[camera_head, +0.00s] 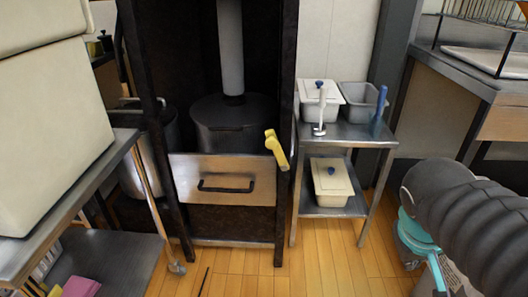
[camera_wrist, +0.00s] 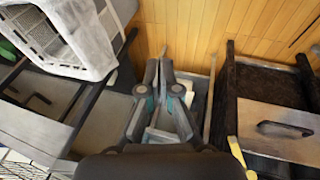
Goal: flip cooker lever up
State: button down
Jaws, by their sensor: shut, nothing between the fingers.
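The cooker (camera_head: 286,60) is a tall dark frame with a black pot (camera_head: 230,125) inside and a metal front panel (camera_head: 222,180) with a black handle. The yellow lever (camera_head: 278,152) is on the cooker's right post and slants down to the right. Part of the lever also shows low in the wrist view (camera_wrist: 238,152), left of the panel. My gripper (camera_wrist: 159,64) is shut and empty in the wrist view, pointing toward the floor area beside the cooker, apart from the lever.
A metal stand (camera_head: 348,133) with lidded containers (camera_head: 318,100) is right of the cooker. A metal table (camera_head: 28,210) with a large cream box (camera_head: 50,110) is at the left. Wooden floor in front of the cooker is mostly clear.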

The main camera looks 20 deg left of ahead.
jog(key=w+a+n+t+h+b, duration=0.2)
jog(key=w+a+n+t+h, duration=0.4)
jog(key=w+a, duration=1.05)
jog(key=s+a+f+n+t+y+b, duration=0.15)
jog(key=a+n+t, duration=0.6)
jog(key=a, duration=1.95)
jog(key=w+d+r+m, duration=0.1)
jog(key=w+d+r, duration=0.1)
jog(key=w+d, duration=0.5)
jog(key=w+t, duration=0.1)
jog(key=w, duration=0.1)
jog(key=shift+w, duration=0.3)
jog(key=shift+h, duration=0.25)
